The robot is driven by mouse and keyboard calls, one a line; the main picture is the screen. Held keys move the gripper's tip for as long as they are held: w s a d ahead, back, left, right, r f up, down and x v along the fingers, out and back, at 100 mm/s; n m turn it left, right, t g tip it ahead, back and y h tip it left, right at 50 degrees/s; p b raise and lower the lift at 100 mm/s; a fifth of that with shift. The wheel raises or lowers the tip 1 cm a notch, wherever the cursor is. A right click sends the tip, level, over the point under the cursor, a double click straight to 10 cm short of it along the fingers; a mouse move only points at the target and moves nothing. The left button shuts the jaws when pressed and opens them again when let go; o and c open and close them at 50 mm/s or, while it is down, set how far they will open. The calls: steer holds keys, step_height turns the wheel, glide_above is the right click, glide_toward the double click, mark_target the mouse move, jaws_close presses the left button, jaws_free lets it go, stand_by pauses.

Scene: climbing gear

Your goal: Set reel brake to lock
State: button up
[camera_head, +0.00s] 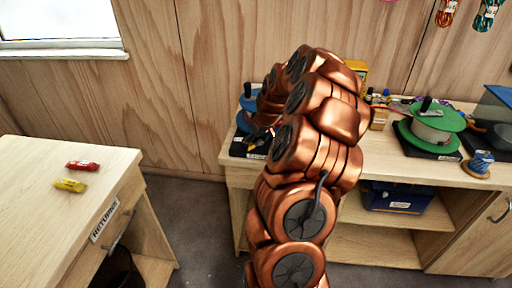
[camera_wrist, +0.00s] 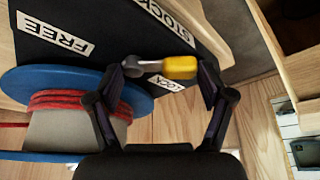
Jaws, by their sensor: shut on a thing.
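The blue reel (camera_wrist: 40,82) with a red cord wound on it sits on a black base (camera_wrist: 100,50) in the wrist view. The base carries a FREE label and a LOCK label (camera_wrist: 167,82). The brake lever (camera_wrist: 180,67) has a grey shaft and a yellow grip and lies beside the LOCK label, pointing away from FREE. My gripper (camera_wrist: 161,73) has its fingers on either side of the lever and is shut on it. In the head view the blue reel (camera_head: 248,103) is partly hidden behind my arm at the bench's left end.
A green reel (camera_head: 432,122) on its own base and a small blue spool (camera_head: 480,163) stand farther right on the bench (camera_head: 235,176). A returns table (camera_head: 45,165) at left holds red and yellow items. Floor between them is clear.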

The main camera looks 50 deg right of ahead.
stand_by(0.3)
steer(key=o, duration=1.1)
steer(key=shift+c, duration=0.2)
steer(key=shift+r, duration=0.15)
steer(key=v, duration=1.1)
steer(key=shift+r, duration=0.35)
